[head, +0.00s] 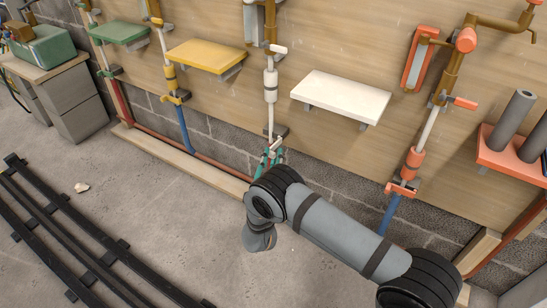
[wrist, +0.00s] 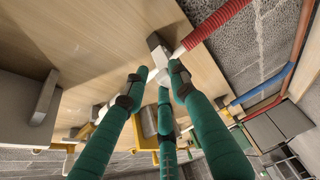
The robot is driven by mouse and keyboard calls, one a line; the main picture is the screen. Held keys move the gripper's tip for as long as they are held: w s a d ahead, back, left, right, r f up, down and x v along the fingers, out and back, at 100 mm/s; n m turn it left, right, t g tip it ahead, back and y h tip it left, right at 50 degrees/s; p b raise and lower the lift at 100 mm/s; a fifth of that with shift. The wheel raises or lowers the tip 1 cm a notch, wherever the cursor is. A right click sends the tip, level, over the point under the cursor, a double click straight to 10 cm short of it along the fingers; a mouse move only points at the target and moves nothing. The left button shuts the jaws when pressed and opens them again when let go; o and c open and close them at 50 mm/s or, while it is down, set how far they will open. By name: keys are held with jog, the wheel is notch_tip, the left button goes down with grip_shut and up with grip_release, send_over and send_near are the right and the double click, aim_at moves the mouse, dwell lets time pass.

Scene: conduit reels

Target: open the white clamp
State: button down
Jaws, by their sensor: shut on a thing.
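The white clamp (head: 277,143) sits low on the wooden wall, at the bottom of the white conduit line. In the head view my gripper (head: 272,154) is at this clamp and partly covers it. In the wrist view the clamp's white part (wrist: 158,60) shows between the tips of my green fingers. My gripper (wrist: 160,78) is shut on the white clamp, with one finger on each side and a third below. The fingers hide part of the clamp, so I cannot tell how far it is open.
A white shelf (head: 342,97) is right of the white line and a yellow shelf (head: 207,55) is left of it. An orange clamp (head: 401,190) and a yellow clamp (head: 176,97) flank it along the wall. Black rails (head: 85,240) cross the floor at left.

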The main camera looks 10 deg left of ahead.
jog(key=shift+w+d+f+h, duration=0.2)
jog(key=shift+d, duration=0.4)
jog(key=shift+w+d+f+h, duration=0.15)
jog(key=shift+w+d+h, duration=0.05)
jog(key=shift+d, duration=0.35)
jog(key=c, duration=1.7)
grip_release()
jog(key=shift+f, duration=0.15)
jog(key=shift+o, duration=0.3)
jog(key=shift+a, duration=0.1)
jog(key=s+d+p, duration=0.6)
jog(key=s+d, duration=0.2)
jog(key=shift+s+d+r, duration=0.15)
jog(key=shift+d+r, duration=0.05)
jog(key=shift+r, duration=0.05)
jog(key=shift+p, duration=0.4)
jog(key=shift+s, duration=0.1)
